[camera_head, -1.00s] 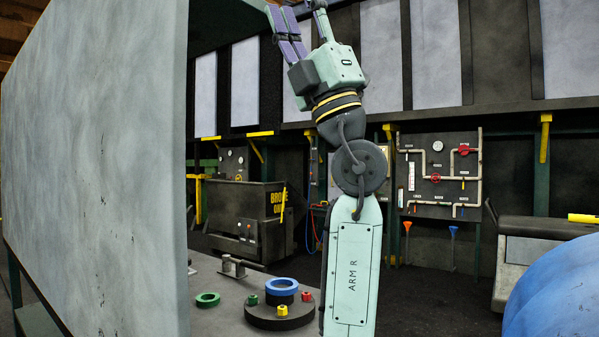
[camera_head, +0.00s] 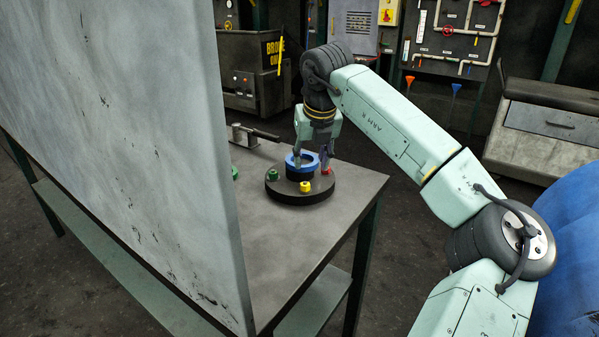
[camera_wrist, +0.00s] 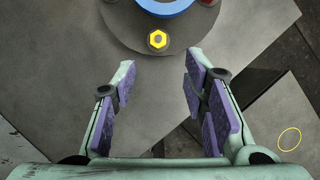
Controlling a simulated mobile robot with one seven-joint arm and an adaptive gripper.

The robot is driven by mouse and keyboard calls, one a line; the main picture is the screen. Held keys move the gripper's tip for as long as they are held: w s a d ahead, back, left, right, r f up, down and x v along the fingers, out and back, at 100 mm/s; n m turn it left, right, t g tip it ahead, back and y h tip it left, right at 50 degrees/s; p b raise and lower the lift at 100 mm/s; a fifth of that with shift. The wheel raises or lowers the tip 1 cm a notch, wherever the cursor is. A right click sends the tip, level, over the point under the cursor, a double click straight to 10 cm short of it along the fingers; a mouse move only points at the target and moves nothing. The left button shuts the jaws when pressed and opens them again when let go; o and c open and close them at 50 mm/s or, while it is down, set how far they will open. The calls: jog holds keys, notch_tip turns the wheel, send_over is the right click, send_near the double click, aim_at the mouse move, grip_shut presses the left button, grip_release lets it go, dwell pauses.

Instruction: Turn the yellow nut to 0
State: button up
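The yellow nut (camera_head: 305,187) sits on the front rim of a round dark base (camera_head: 287,197) on the grey table. A blue ring (camera_head: 294,166) sits on the middle of the base, with a green nut (camera_head: 272,175) at left and a red nut (camera_head: 327,171) at right. My gripper (camera_head: 312,153) points down over the base. In the wrist view my gripper (camera_wrist: 160,70) is open and empty, with purple pads. No number marks are readable.
A large grey panel (camera_head: 130,130) stands along the table's left side and hides part of it. A grey fixture with a dark handle (camera_head: 250,134) lies behind the base. A green ring (camera_head: 235,173) is partly hidden by the panel. The front tabletop (camera_head: 290,245) is clear.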

aim_at(306, 185)
jog(key=p+x, duration=0.2)
jog(key=x, duration=0.7)
jog(key=shift+w+a+f+p, duration=0.15)
jog(key=shift+w+f+p, duration=0.05)
jog(key=shift+f+p, duration=0.1)
jog(key=shift+r, duration=0.1)
grip_shut()
